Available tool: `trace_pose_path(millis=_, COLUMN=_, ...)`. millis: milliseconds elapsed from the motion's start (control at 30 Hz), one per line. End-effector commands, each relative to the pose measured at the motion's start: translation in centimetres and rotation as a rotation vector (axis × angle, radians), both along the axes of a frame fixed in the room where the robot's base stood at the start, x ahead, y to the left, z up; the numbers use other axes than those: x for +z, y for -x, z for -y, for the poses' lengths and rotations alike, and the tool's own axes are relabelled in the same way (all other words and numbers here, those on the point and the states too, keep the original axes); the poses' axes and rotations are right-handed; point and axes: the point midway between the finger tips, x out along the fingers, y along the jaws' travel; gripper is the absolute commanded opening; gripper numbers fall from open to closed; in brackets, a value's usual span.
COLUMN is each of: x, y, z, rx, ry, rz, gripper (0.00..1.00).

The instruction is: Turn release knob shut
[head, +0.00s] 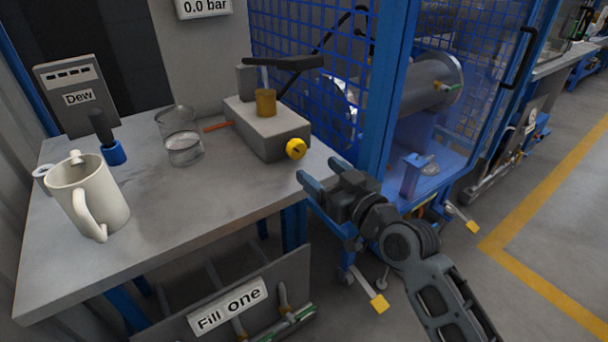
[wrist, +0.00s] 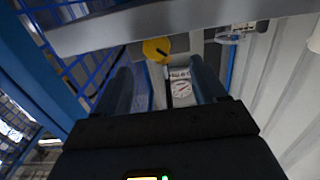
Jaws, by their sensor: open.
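The yellow release knob (head: 296,149) sits on the right end of a grey pump block (head: 268,128) on the bench. A dark mark shows on its face, too small in the head view to read its angle. In the wrist view the knob (wrist: 156,49) shows a dark slanted line and lies ahead of my fingers, near the left one. My gripper (head: 325,177) is open and empty, below and to the right of the knob, beside the bench's right edge. Its two fingers (wrist: 166,80) also show in the wrist view, apart from the knob.
The bench (head: 150,240) carries a white mug (head: 85,195), a glass beaker (head: 181,140) and a "Dew" box (head: 80,95). A black lever (head: 290,63) stands over the block. A blue mesh cage (head: 310,50) is close behind.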

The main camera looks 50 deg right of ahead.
Motion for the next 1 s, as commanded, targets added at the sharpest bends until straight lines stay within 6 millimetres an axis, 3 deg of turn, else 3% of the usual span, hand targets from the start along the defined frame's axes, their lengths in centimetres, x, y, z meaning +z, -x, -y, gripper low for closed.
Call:
trace_pose_path(millis=267, x=0.5, y=-2.1, z=1.3, rx=0.000, ry=-0.001, rz=0.025, gripper=0.71)
trace_pose_path(millis=700, x=0.4, y=-7.8, z=2.9, rx=0.001, ry=-0.001, rz=0.024, gripper=0.71)
trace_pose_path(millis=1000, x=0.3, y=-8.7, z=3.1, rx=0.001, ry=-0.002, rz=0.023, gripper=0.71)
